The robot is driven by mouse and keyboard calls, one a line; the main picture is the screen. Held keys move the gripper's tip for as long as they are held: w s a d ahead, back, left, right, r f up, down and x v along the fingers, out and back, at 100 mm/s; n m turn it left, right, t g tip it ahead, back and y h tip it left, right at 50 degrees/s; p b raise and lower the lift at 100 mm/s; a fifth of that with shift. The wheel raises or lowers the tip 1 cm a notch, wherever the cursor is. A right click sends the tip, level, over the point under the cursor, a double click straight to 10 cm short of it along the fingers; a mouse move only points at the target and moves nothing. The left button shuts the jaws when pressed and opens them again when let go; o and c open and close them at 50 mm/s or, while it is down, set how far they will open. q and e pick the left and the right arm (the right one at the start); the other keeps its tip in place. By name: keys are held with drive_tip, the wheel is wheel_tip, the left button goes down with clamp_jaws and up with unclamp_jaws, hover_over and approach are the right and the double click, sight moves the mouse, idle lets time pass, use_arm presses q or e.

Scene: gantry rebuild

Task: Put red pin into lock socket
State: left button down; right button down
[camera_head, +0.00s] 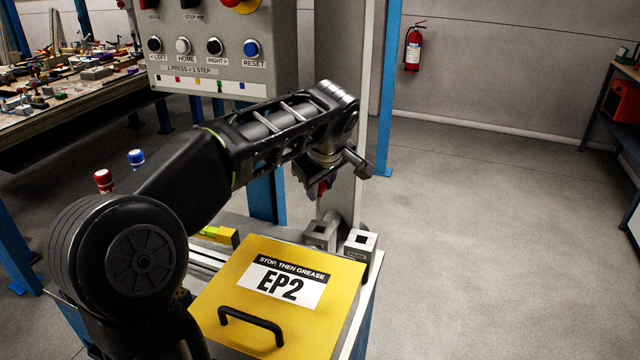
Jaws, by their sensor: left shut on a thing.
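My left gripper (321,184) is at the end of the arm coming in from the left, pointing down beside the grey column. It is shut on the red pin (322,188), of which only a small red part shows between the dark fingers. Two grey blocks with dark square holes stand below it: a left block (319,235) almost straight under the gripper and a right block (361,244) nearer the corner. The pin is above the blocks and apart from them. The blocks' small labels are too blurred to tell surely which is the lock socket. My right gripper is out of view.
A yellow EP2 cover (235,290) with a black handle lies in front of the blocks. A button panel (215,60) hangs behind my arm. A red-topped piece (103,180) and a blue-topped piece (136,158) stand at left. The floor at right is clear.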

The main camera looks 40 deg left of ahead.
sight(320, 209)
use_arm(q)
drive_tip(key=shift+s+f+b, duration=0.1)
drive_tip(key=shift+f+b, duration=0.1)
drive_tip(key=shift+b, duration=0.35)
idle(1.2)
drive_tip(key=shift+f, duration=0.2)
drive_tip(key=shift+f+b, duration=1.8)
drive_tip(key=shift+b, duration=0.15)
drive_tip(key=shift+f, duration=0.15)
drive_tip(key=shift+f+b, duration=0.75)
drive_tip(key=shift+b, duration=0.15)
drive_tip(key=shift+c, duration=2.4)
unclamp_jaws()
